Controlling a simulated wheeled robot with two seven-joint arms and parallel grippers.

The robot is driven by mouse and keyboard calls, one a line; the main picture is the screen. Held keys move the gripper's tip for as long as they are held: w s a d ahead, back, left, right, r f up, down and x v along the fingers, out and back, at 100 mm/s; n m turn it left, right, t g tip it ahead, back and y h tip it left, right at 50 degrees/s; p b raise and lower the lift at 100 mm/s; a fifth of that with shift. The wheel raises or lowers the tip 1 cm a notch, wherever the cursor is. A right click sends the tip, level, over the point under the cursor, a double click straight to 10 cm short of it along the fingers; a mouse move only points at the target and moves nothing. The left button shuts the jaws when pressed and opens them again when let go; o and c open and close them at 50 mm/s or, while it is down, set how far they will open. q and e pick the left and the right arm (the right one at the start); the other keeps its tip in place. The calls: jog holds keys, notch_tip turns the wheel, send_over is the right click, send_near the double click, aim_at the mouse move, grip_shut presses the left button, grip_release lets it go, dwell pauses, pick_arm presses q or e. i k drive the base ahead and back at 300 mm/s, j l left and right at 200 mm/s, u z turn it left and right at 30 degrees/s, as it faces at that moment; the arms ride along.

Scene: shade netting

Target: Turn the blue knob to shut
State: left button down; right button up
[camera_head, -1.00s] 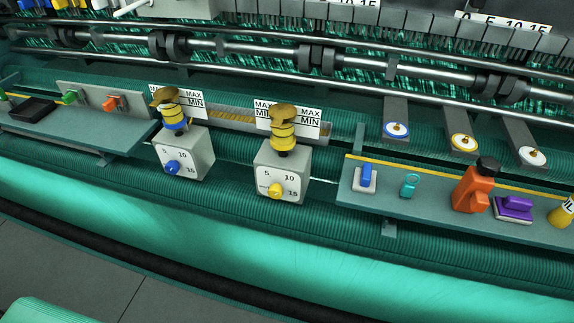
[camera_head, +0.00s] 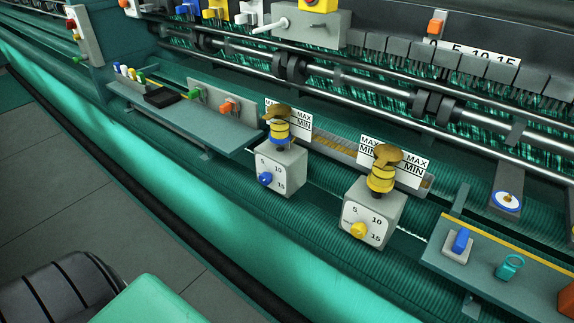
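The blue knob (camera_head: 265,179) sits on the front face of a grey box (camera_head: 284,166) with a dial marked 5, 10 and 15. A brass lever with a blue band (camera_head: 280,131) stands on top of that box, before a MAX/MIN plate. To its right is a similar grey box with a yellow knob (camera_head: 359,230) and a brass lever with yellow bands (camera_head: 381,178). Neither of my grippers shows in the view.
A left shelf (camera_head: 228,133) holds green and orange switches and a black tray (camera_head: 166,96). A right shelf (camera_head: 487,262) holds a blue switch (camera_head: 460,241) and a teal ring-topped part (camera_head: 510,267). Grey floor (camera_head: 90,215) lies open at lower left.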

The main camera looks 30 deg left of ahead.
aim_at(265, 178)
jog(key=u, duration=1.25)
